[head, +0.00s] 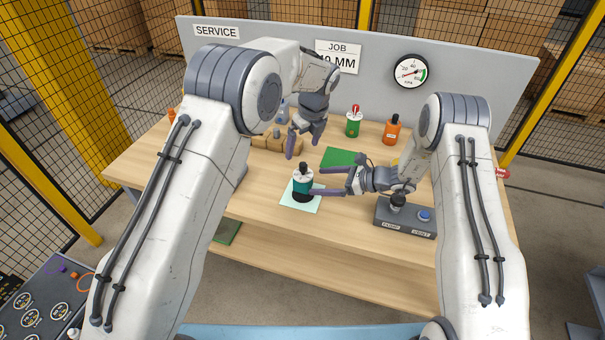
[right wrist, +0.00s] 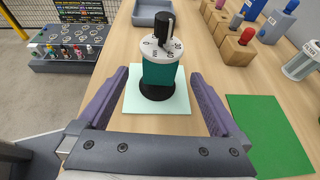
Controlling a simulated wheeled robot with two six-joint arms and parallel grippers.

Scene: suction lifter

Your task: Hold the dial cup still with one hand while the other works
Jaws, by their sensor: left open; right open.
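The dial cup (head: 303,186) has a black base, a teal body, a white dial top with marks and a black knob. It stands upright on a pale mint mat (head: 288,203). My right gripper (head: 316,180) is open and level, pointing left towards the cup. In the right wrist view the cup (right wrist: 158,74) stands ahead, between the lines of my open right fingers (right wrist: 159,75), with gaps on both sides. My left gripper (head: 304,150) is open, points down and hangs above the cup's knob, with nothing in it.
A grey box with a PUMP label and a blue button (head: 424,215) stands right of the cup. A green mat (head: 342,157) lies behind. An orange bottle (head: 392,131), a green bottle (head: 353,125) and wooden blocks (right wrist: 234,50) stand further back. A gauge (head: 410,71) hangs on the panel.

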